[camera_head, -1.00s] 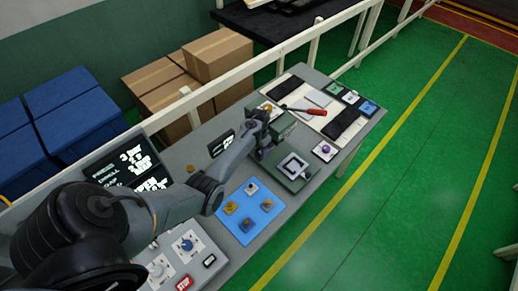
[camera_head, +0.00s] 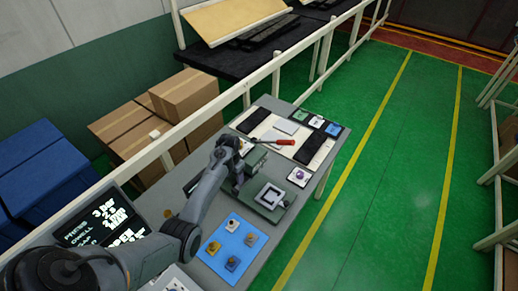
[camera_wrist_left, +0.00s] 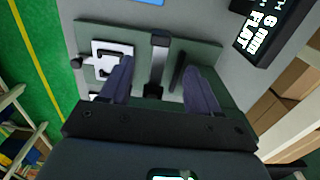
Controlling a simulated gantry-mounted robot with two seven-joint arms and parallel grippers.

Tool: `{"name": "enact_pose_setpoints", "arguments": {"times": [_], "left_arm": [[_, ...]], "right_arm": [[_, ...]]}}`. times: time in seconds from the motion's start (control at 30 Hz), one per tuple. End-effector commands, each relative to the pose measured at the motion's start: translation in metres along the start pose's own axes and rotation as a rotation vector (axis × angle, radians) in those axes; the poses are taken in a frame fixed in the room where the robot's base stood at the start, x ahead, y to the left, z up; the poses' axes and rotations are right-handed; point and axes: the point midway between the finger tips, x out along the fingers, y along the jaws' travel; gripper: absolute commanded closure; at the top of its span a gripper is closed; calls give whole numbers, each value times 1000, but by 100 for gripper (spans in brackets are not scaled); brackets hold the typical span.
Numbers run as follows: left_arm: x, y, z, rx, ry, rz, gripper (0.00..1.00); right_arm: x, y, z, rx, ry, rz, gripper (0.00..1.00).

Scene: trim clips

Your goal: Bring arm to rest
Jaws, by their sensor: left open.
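My left gripper (camera_head: 240,168) hangs over the near-wall side of a green press fixture on the grey bench, its fingertips hard to make out in the head view. The fixture's flat green plate (camera_head: 285,205) carries a white square frame (camera_head: 271,195). In the left wrist view my left gripper (camera_wrist_left: 158,75) is open, its two dark fingers wide apart over the fixture (camera_wrist_left: 205,50). The white frame (camera_wrist_left: 101,62) lies beyond the left finger there. Nothing shows between the fingers except fixture parts. My right gripper is in neither view.
A blue mat (camera_head: 232,245) with several small parts lies nearer on the bench. A red-handled tool (camera_head: 285,142) lies on a white board behind the fixture. A white rail (camera_head: 262,72) runs along the wall side, with cardboard boxes (camera_head: 185,95) beyond. Green floor at right is clear.

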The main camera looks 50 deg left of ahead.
Motion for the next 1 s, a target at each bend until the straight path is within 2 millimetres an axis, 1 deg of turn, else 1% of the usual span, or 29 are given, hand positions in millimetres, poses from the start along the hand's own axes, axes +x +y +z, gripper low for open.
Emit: {"name": "enact_pose_setpoints", "arguments": {"times": [0.07,0.17,0.27,0.37,0.4,0.43,0.47,0.5,0.57,0.6,0.67,0.7,0.77,0.8,0.87,0.9,0.97,1.0], "left_arm": [[1,0,1,0,-2,0,38],[10,-2,10,0,-20,-3,38],[29,-4,31,1,-62,-10,38],[62,-5,67,15,-136,-23,38],[77,-4,88,28,-171,-35,38],[88,-3,104,43,-197,-48,38],[96,-1,120,64,-218,-65,38],[106,2,141,95,-240,-88,38],[115,10,169,152,-260,-123,38],[118,18,186,193,-265,-144,38],[120,35,210,252,-262,-169,38],[118,49,225,292,-252,-181,38],[112,74,246,348,-229,-189,38],[105,92,257,382,-206,-188,38],[92,120,274,424,-166,-178,38],[81,140,282,448,-133,-166,38],[61,168,294,474,-81,-142,38],[46,186,299,485,-42,-123,38]], "right_arm": [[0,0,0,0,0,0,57],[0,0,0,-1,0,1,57],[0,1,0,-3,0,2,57],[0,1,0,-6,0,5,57],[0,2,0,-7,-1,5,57],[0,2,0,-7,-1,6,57],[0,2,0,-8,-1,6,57],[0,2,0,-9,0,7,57],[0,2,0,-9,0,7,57],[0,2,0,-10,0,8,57],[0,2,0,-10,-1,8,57],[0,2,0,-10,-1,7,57],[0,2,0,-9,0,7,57],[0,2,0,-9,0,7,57],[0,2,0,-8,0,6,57],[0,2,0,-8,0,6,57],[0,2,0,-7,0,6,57],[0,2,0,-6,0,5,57]]}}
